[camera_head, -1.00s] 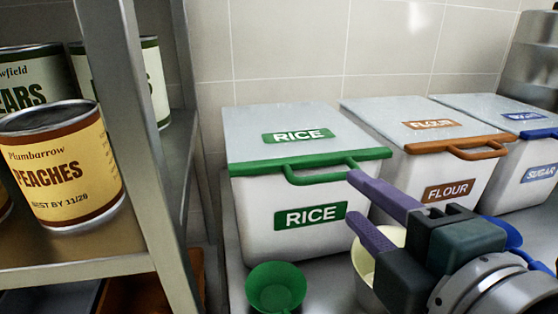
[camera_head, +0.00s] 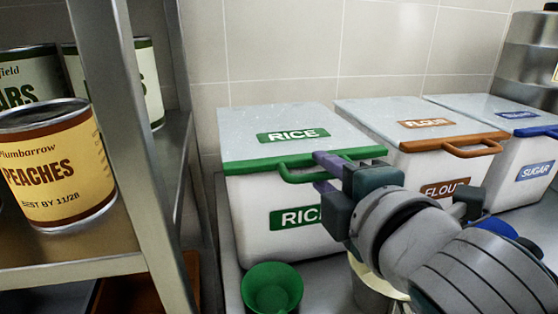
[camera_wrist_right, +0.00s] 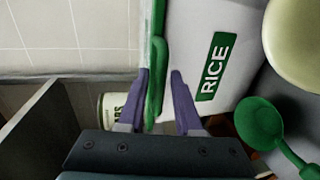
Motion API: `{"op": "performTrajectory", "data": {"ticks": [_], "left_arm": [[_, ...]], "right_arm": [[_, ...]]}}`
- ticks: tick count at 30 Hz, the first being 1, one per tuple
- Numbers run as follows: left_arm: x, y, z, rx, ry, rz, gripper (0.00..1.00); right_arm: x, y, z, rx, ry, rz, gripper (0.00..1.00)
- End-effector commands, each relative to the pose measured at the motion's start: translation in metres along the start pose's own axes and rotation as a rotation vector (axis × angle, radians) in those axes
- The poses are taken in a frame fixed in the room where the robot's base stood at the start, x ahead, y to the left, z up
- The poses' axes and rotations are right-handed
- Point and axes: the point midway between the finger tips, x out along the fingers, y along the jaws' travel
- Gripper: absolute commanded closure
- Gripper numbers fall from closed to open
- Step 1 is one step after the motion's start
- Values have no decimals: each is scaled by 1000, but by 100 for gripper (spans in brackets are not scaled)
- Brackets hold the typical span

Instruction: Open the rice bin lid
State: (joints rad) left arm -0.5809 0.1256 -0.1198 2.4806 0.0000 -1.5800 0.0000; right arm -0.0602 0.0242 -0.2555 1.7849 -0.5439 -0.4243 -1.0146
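The rice bin (camera_head: 260,205) is a white box with a grey lid (camera_head: 240,130) and green RICE labels. The lid lies flat and closed. A green handle (camera_head: 290,175) stands out from the lid's green front edge; it also shows in the right wrist view (camera_wrist_right: 156,70). My right gripper (camera_head: 322,172), with purple fingers, is at the handle's right part. In the right wrist view (camera_wrist_right: 160,72) the fingers are apart, with the handle between them, nearer the left finger. It does not look clamped. My left gripper is not in view.
A green scoop (camera_head: 272,288) is in front of the rice bin. Flour (camera_head: 400,150) and sugar (camera_head: 500,120) bins stand to the right. A metal shelf (camera_head: 130,150) with cans, including peaches (camera_head: 50,170), is close on the left. A cream container (camera_wrist_right: 295,40) is nearby.

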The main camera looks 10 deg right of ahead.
Motion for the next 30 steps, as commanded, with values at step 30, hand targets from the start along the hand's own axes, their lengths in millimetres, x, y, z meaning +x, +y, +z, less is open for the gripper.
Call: {"op": "performTrajectory", "data": {"ticks": [30], "left_arm": [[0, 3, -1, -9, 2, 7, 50]], "right_arm": [[0, 0, 0, 0, 0, -1, 100]]}}
